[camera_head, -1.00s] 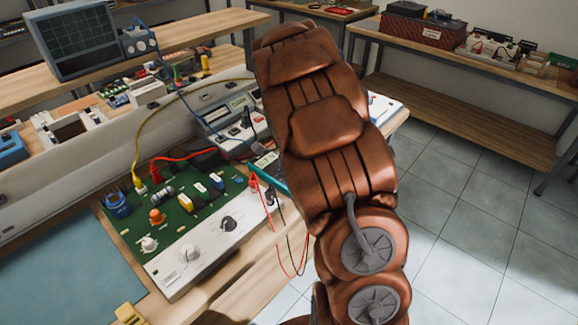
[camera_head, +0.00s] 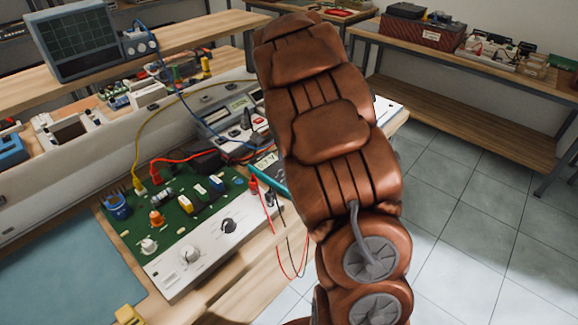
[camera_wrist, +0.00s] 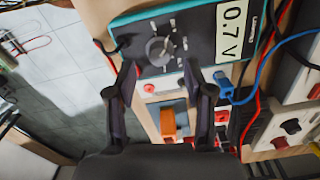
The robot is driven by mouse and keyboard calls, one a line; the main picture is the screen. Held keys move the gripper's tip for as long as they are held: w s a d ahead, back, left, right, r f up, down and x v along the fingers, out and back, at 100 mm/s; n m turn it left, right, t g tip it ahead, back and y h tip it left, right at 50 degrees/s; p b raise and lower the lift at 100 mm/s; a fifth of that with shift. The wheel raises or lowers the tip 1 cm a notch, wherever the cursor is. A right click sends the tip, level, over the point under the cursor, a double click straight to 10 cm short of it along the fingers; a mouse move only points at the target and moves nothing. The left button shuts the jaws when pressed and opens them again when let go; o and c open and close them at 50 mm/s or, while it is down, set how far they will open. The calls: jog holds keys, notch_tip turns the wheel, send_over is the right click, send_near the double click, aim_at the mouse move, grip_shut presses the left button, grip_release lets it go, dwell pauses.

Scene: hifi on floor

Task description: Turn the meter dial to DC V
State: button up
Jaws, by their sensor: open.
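The meter (camera_wrist: 200,50) has a dark face in a teal case and fills the top of the wrist view. Its grey round dial (camera_wrist: 160,51) has small marks around it, too small to read. Its display (camera_wrist: 234,30) reads 0.7 V. My gripper (camera_wrist: 159,70) is open and empty, its two dark fingers on either side below the dial. Whether they touch the meter I cannot tell.
Red, blue and black leads run beside the meter. An orange block (camera_wrist: 168,122) and red sockets lie below it in the wrist view. A green circuit board (camera_head: 175,205) with a white knob panel stands left of my arm. Tiled floor (camera_head: 450,220) is clear at right.

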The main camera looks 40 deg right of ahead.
notch_tip(320, 180, up, 8)
jog(key=shift+r, duration=0.2)
dwell(0.6)
jog(key=s+a+r+n+p, duration=0.1)
jog(key=s+a+r+n, duration=0.1)
jog(key=s+a+n, duration=0.9)
jog(key=s+a+f+n, duration=0.1)
jog(key=s+a+n, duration=0.1)
jog(key=s, duration=0.4)
jog(key=s+a+f+n+g, duration=0.1)
jog(key=s+a+n, duration=0.1)
jog(key=s+a, duration=0.2)
jog(key=s+a+f+n+p, duration=0.1)
jog(key=s+a+n, duration=0.1)
jog(key=s, duration=0.8)
jog(key=shift+a+f+n+g, duration=0.2)
jog(key=shift+a+n+g, duration=0.15)
jog(key=shift+a, duration=0.5)
